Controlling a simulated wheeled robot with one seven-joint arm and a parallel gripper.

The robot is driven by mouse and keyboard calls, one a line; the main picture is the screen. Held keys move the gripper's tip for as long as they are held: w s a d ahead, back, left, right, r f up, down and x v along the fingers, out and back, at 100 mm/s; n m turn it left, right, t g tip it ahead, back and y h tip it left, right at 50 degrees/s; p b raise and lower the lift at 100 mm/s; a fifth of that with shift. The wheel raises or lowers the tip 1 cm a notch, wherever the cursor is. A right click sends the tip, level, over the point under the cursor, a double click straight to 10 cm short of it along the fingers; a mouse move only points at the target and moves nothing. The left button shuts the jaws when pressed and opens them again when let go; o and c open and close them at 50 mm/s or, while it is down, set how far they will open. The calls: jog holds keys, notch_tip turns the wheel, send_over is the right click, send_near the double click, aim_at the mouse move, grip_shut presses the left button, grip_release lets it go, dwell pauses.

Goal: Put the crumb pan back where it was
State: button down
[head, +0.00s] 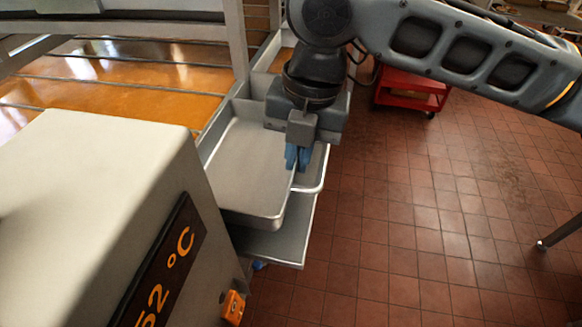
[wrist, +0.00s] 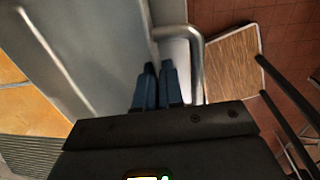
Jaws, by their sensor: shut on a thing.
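The crumb pan (head: 248,165) looks like a shallow grey metal pan with raised walls and a rounded front corner. It lies above a flat grey ledge (head: 275,247), beside the white machine. My gripper (head: 297,158) points down at its right edge, with the blue fingers close together and shut on that edge. In the wrist view, the fingers (wrist: 159,84) stand between the pan's broad grey surface (wrist: 95,50) and a rounded pale rim or bar (wrist: 197,60). The exact part between the fingertips is hidden.
The white machine (head: 105,190) with an orange temperature display stands close at the left. An orange-brown glazed surface (head: 120,85) with metal rails lies behind it. A red cart (head: 410,92) stands farther back. The tiled floor (head: 420,210) at the right is mostly clear.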

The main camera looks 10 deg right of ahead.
jog(key=shift+a+f, duration=0.3)
jog(key=shift+a, duration=0.15)
jog(key=shift+f+p, duration=0.35)
jog(key=shift+f, duration=1.6)
jog(key=shift+f, duration=0.15)
jog(key=c, duration=1.3)
grip_release()
jog(key=shift+o, duration=0.2)
notch_tip(320, 180, up, 12)
jog(key=d+b, duration=0.1)
jog(key=shift+s+d, duration=0.15)
jog(key=shift+s, duration=0.05)
